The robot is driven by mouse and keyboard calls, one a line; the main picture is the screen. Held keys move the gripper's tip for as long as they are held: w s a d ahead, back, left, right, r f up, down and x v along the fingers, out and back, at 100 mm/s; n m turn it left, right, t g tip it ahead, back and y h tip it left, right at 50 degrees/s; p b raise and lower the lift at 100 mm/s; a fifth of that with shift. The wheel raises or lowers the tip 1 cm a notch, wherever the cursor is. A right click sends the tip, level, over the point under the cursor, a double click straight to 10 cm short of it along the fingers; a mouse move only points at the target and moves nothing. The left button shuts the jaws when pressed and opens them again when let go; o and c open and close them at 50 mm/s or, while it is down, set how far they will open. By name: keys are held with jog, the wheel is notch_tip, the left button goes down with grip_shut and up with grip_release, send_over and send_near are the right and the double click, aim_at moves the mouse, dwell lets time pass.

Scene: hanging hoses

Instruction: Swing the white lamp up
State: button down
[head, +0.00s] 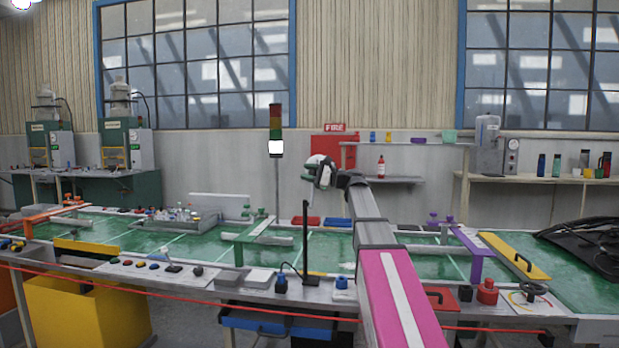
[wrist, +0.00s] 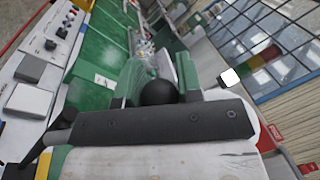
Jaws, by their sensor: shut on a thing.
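My gripper (head: 312,171) is at the end of my outstretched arm, in front of the back wall, above the green bench. In the wrist view my gripper (wrist: 158,80) is shut on a dark round knob (wrist: 158,93) between its green-edged fingers. What the knob belongs to is hidden. A lit white lamp (head: 276,147) sits under red, amber and green segments on an upright signal post, left of my gripper in the head view. The white lamp (wrist: 229,77) also shows in the wrist view, right of the fingers and apart from them. I see no other clear white lamp.
The green bench (head: 330,250) runs across the view with a green bracket (head: 245,237), a purple bracket (head: 472,248) and a dark upright post (head: 305,240). Black hoses (head: 598,240) lie at the right.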

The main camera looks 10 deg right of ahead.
jog(key=s+a+f+n+g+y, duration=0.1)
jog(key=s+a+n+g, duration=0.1)
jog(key=s+n, duration=0.7)
jog(key=shift+s+a+f+n+y, duration=0.2)
jog(key=shift+s+a+n+y, duration=0.15)
jog(key=shift+a+n, duration=0.35)
jog(key=shift+s+d, duration=0.1)
jog(key=c, duration=0.8)
grip_release()
jog(key=v, duration=1.1)
